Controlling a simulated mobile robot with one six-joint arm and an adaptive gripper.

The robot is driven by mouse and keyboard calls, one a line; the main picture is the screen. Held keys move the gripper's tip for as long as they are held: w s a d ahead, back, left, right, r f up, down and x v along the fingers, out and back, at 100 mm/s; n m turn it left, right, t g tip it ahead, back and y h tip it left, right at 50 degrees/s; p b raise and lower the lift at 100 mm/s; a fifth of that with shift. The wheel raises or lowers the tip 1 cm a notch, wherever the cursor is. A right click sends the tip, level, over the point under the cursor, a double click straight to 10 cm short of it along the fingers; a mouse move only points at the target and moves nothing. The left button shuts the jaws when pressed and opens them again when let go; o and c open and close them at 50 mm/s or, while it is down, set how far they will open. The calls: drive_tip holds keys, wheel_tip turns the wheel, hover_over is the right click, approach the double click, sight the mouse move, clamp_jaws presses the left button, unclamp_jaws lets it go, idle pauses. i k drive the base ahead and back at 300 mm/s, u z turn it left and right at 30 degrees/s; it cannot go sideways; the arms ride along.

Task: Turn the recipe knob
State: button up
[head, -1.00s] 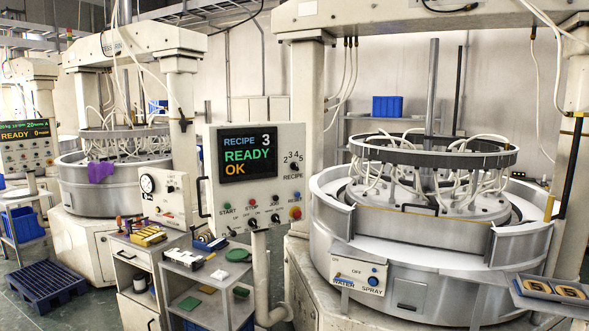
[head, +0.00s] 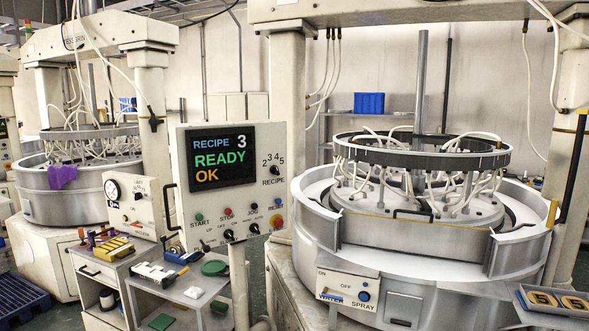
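The recipe knob (head: 274,170) is a small dark knob at the upper right of the white control panel (head: 262,215). The numbers 2, 3, 4 and 5 arc above it and the label RECIPE is below it. The knob is too small to tell exactly where it points. The panel's screen (head: 221,157) reads RECIPE 3, READY, OK. My gripper does not show in the head view.
A large round lapping machine (head: 385,265) stands right of the panel, with a water spray box (head: 347,288) on its front. A grey cart (head: 165,290) with small items stands below left. A tray (head: 550,300) juts in at lower right. A blue pallet (head: 22,300) lies far left.

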sight(274, 169)
drive_tip(key=z, duration=0.05)
drive_tip(key=i, duration=1.4)
drive_tip(key=u, duration=0.5)
